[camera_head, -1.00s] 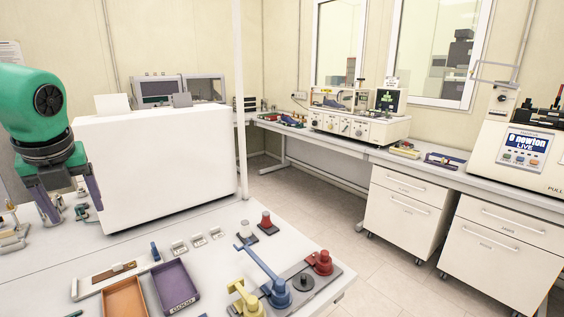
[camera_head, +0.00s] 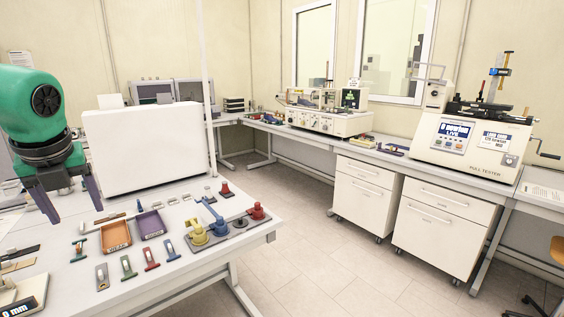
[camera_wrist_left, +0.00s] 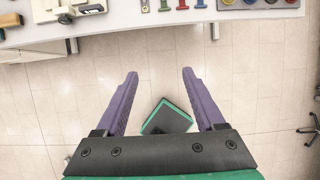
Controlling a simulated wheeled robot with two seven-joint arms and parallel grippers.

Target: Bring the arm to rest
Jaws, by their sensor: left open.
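My left gripper (camera_head: 72,205) hangs from the green and black arm at the left of the head view, fingers pointing down. Its two purple fingers are apart with nothing between them. In the left wrist view the gripper (camera_wrist_left: 158,80) is open over the tiled floor, in front of the table edge. A green and dark block-like part shows on the floor side beyond the fingers; I cannot tell what it is. My right gripper does not show.
The near table (camera_head: 240,248) holds an orange tray (camera_head: 116,237), a purple tray (camera_head: 150,224), several coloured clamps and a large white box (camera_head: 150,145). A pull tester (camera_head: 470,145) stands on the right bench above white drawer cabinets (camera_head: 365,200). The floor (camera_head: 330,260) between is clear.

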